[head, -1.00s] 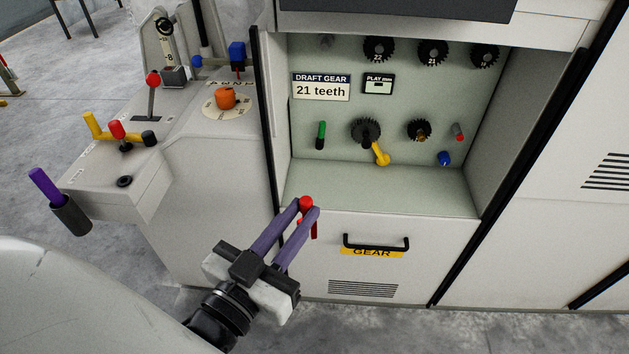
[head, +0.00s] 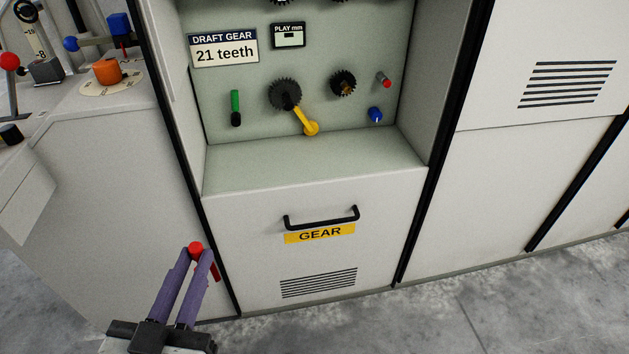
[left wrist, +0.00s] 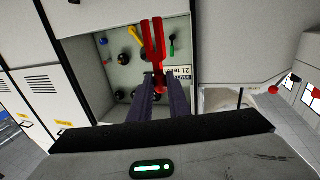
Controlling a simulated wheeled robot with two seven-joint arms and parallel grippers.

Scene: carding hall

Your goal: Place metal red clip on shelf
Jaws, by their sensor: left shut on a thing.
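My left gripper (head: 189,270) is at the lower left in the head view, its purple fingers shut on the red clip (head: 196,248). The clip's red knob shows at the fingertips, with a thin red part beside them. In the left wrist view the red clip (left wrist: 153,45) stretches away from the fingertips (left wrist: 160,88) as two long prongs. The shelf (head: 310,162) is the pale green ledge at the bottom of the open gear recess, above the drawer marked GEAR. Its surface looks bare. The gripper and clip are lower than the shelf and left of it in the picture. My right gripper is not in view.
Above the shelf, the back panel holds a toothed gear (head: 285,94) with a yellow crank (head: 306,121), a green handle (head: 236,108) and a blue knob (head: 376,115). A black drawer handle (head: 321,219) juts out below. A control console (head: 60,120) stands at left.

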